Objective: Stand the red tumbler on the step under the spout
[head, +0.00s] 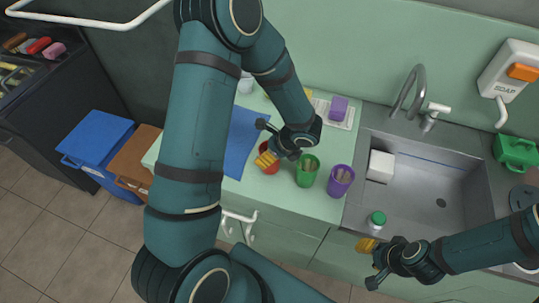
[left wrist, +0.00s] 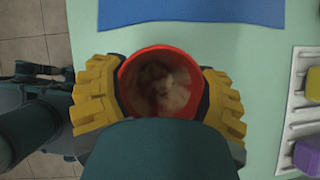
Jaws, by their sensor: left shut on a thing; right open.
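The red tumbler (left wrist: 158,50) is upright between the yellow fingers of my left gripper (left wrist: 160,92) in the left wrist view. The fingers press on its two sides, and its open mouth faces the camera. Its inside looks mottled brown and pale. In the head view the red tumbler (head: 273,169) shows only partly behind my left gripper (head: 268,160), at the counter's front left. I cannot tell whether its base touches the counter. My right gripper (head: 371,262) is open and empty, low in front of the sink. No press, spout or step shows clearly.
A green tumbler (head: 307,172) and a purple tumbler (head: 341,180) stand close to the right of the red one. A blue mat (head: 238,142) lies to its left. The sink (head: 430,190) with a tap (head: 408,92) and a green-capped bottle (head: 376,222) are farther right.

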